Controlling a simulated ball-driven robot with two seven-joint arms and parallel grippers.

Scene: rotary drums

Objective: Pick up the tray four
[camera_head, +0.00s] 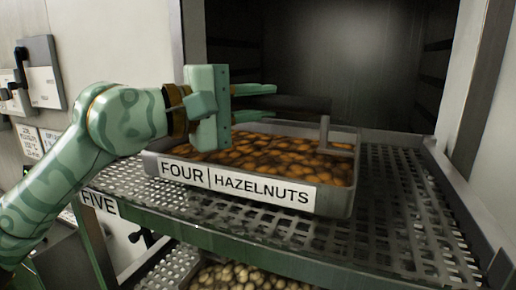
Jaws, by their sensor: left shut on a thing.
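Tray four (346,200) is a grey metal tray of brown nuts, labelled "FOUR HAZELNUTS" on its front. It rests on a perforated metal shelf (400,215). An upright metal post with a bar (324,132) shows at its right rear. My left gripper (272,102) comes in from the left above the tray's left rear part. My right gripper is not in view.
A dark cabinet opening (350,60) lies behind. The shelf is clear right of tray four.

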